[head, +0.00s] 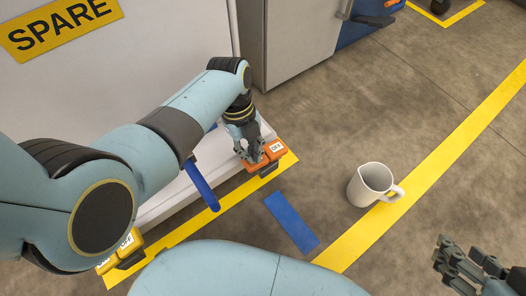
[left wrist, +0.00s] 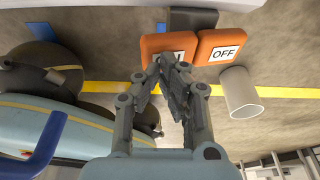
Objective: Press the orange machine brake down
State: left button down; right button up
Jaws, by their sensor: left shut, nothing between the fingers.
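The orange machine brake (head: 275,149) sits low at the corner of the white SPARE machine, with two pedals side by side. Its OFF pedal (left wrist: 222,46) shows clearly in the left wrist view. The other orange pedal (left wrist: 152,44) has a label partly hidden behind my fingers. My left gripper (head: 252,160) is shut and empty, pointing down over this partly hidden pedal. In the left wrist view its fingertips (left wrist: 168,62) overlap the label; I cannot tell whether they touch it. My right gripper (head: 440,253) is at the lower right, fingers spread, far from the brake.
A white mug (head: 369,184) stands on the floor right of the brake, by a yellow floor stripe (head: 430,167). A blue floor mark (head: 291,222) lies nearby. A yellow brake (head: 122,252) with an OFF label is at lower left. A blue handle (head: 201,187) sticks out beneath my left arm.

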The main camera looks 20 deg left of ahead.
pick_arm(q)
jog(key=shift+f+b, duration=0.45)
jog(key=shift+f, duration=0.5)
notch_tip(320, 180, up, 7)
jog(key=p, duration=0.7)
jog(key=shift+r, duration=0.15)
pick_arm(e)
notch_tip(320, 180, up, 7)
jog(key=w+t, duration=0.1)
jog(key=w, duration=0.1)
jog(key=shift+r, duration=0.1)
